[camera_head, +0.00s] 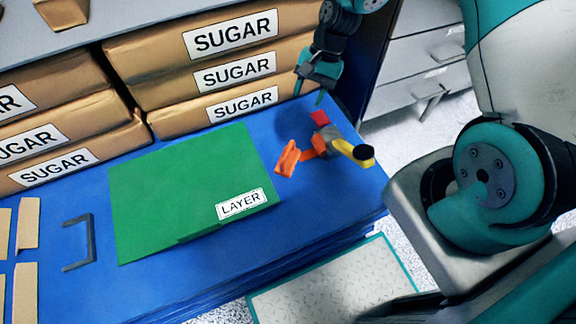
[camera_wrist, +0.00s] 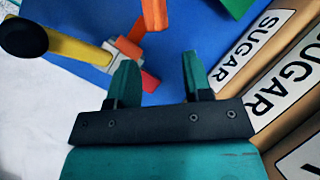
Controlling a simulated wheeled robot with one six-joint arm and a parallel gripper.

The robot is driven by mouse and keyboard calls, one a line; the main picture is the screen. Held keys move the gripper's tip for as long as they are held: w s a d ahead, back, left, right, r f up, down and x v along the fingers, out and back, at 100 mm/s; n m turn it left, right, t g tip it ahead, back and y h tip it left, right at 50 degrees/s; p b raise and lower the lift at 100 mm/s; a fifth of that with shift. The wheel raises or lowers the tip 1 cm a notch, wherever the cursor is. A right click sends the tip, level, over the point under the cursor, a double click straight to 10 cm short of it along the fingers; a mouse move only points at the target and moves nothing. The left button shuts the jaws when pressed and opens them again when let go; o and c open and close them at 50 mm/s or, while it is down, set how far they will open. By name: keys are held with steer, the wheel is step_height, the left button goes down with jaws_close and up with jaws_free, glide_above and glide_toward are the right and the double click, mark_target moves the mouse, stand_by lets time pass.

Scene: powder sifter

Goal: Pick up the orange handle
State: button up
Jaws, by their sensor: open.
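The orange handle (camera_head: 287,158) is a bar on the blue table, just right of the green sheet. It joins a small assembly with a grey hub (camera_head: 329,133), a red block (camera_head: 319,117) and a yellow arm (camera_head: 345,148) ending in a black knob (camera_head: 364,153). My gripper (camera_head: 309,91) is above the table beyond this assembly, fingers pointing down, open and empty. In the wrist view the orange handle (camera_wrist: 155,13) shows at the top, ahead of and apart from the open fingers. The red block (camera_wrist: 149,82) is close to the left finger, partly hidden by it.
Stacked brown SUGAR bags (camera_head: 220,75) line the table's back. A green LAYER sheet (camera_head: 185,185) covers the middle of the blue table (camera_head: 300,225). A dark grey bracket (camera_head: 90,242) and several tan pieces (camera_head: 27,225) lie left. Drawers (camera_head: 425,85) stand behind right.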

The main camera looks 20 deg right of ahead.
mark_target(290, 148)
steer(key=b+x, duration=0.1)
steer(key=x, duration=0.5)
steer(key=b+x, duration=0.1)
steer(key=x, duration=0.5)
steer(key=d+b+x, duration=0.1)
steer(key=x, duration=0.5)
steer(key=shift+w+a+f, duration=0.15)
steer(key=shift+w+f, duration=0.05)
steer(key=shift+f, duration=0.25)
jaws_close()
